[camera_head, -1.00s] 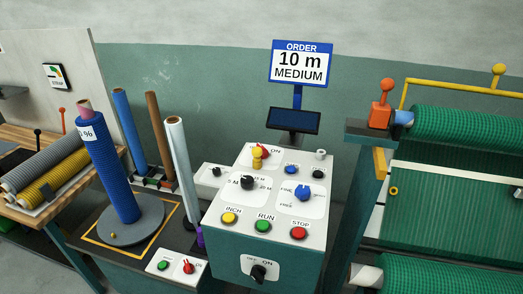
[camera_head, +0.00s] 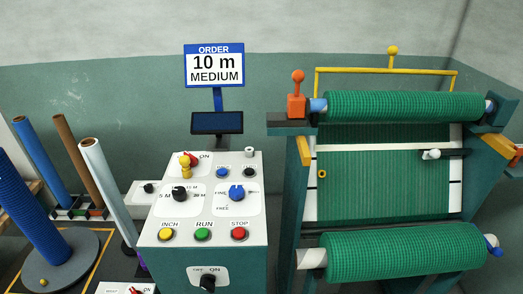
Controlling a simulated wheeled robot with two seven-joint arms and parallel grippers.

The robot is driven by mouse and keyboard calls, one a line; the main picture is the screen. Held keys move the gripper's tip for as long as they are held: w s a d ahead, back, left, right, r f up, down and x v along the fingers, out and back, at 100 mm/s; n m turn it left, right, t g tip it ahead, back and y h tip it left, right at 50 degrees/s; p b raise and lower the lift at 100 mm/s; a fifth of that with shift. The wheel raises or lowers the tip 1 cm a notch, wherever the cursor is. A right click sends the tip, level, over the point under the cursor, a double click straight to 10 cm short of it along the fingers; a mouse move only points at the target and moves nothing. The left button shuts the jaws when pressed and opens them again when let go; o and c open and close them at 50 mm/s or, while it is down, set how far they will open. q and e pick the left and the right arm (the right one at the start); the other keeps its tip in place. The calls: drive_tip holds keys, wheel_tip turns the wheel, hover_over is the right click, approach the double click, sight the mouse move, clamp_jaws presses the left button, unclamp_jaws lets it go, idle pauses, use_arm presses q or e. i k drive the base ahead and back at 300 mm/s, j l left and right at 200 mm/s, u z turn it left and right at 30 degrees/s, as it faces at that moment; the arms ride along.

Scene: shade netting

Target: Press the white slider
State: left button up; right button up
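A small white knob (camera_head: 432,154) on a short dark bar (camera_head: 452,153) sits at the right side of the netting machine, in front of the green net sheet (camera_head: 385,180). It is the only slider-like white part I make out, and its detail is too small to tell more. Neither of my grippers shows in the head view.
A control box (camera_head: 205,215) with coloured buttons and knobs stands left of the machine, below an order sign (camera_head: 214,65) reading 10 m MEDIUM. Green net rolls (camera_head: 405,106) lie above and below the sheet. Blue, brown and white rolls stand at left.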

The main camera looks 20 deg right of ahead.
sight(435, 153)
drive_tip(key=z, duration=1.55)
